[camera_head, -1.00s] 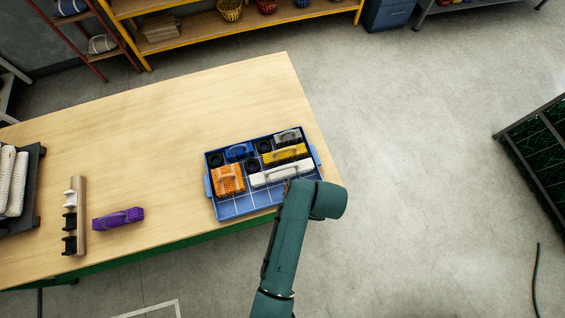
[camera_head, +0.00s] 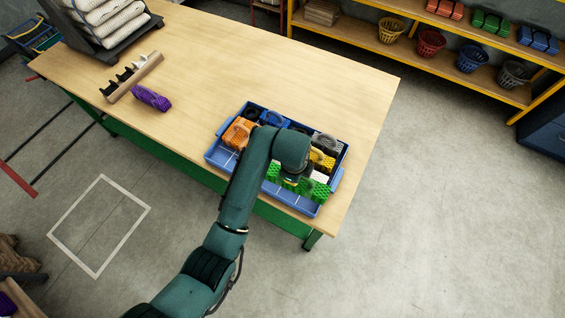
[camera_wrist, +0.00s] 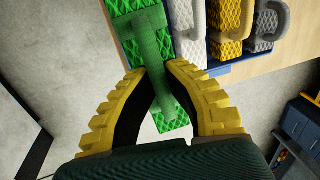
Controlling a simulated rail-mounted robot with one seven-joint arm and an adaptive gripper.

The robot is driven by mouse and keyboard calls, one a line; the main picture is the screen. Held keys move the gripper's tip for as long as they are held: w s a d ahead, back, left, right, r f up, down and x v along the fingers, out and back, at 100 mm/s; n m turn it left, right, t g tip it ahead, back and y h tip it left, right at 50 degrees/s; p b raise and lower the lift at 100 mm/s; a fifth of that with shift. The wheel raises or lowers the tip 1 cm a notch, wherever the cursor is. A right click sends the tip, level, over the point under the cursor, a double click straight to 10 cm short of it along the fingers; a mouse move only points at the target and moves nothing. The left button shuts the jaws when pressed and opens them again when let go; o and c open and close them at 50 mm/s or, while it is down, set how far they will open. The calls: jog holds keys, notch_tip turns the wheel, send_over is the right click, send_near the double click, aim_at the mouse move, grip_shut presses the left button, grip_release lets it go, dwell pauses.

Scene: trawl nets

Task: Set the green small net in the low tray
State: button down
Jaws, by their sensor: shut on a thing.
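The green small net (camera_head: 318,190) is a bright green bundle at the front right of the low blue tray (camera_head: 222,159), partly hidden under my arm in the head view. In the wrist view the green net (camera_wrist: 148,38) lies lengthwise between the yellow-padded fingers of my gripper (camera_wrist: 156,76), which are shut on its handle. White (camera_wrist: 188,35), yellow (camera_wrist: 230,22) and grey (camera_wrist: 267,22) nets stand beside it. I cannot tell whether the green net rests on the tray floor or hangs just above it.
The tray also holds an orange net (camera_head: 238,132), a blue net (camera_head: 272,118) and black round pieces. A purple net (camera_head: 150,97) and a pegged wooden rack (camera_head: 132,78) lie to the left on the table (camera_head: 240,55). The table's middle is clear.

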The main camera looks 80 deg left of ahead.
jog(key=shift+s+a+f+m, duration=0.15)
jog(key=shift+s+a+f, duration=0.25)
jog(key=shift+a, duration=0.15)
jog(key=shift+s+a+f+m, duration=0.15)
jog(key=shift+s+a+f, duration=0.25)
jog(key=shift+a, duration=0.1)
notch_tip(320, 180, down, 9)
jog(key=shift+w+d+f+b, duration=0.1)
jog(key=shift+w+d+b, duration=0.05)
jog(key=shift+b, duration=0.5)
jog(key=c, duration=1.2)
grip_release()
jog(key=r, duration=0.4)
jog(key=s+d+r+p, duration=0.1)
jog(key=r, duration=0.3)
jog(key=r+p, duration=0.1)
jog(key=r, duration=0.3)
jog(key=shift+s+d, duration=0.3)
jog(key=shift+d, duration=0.05)
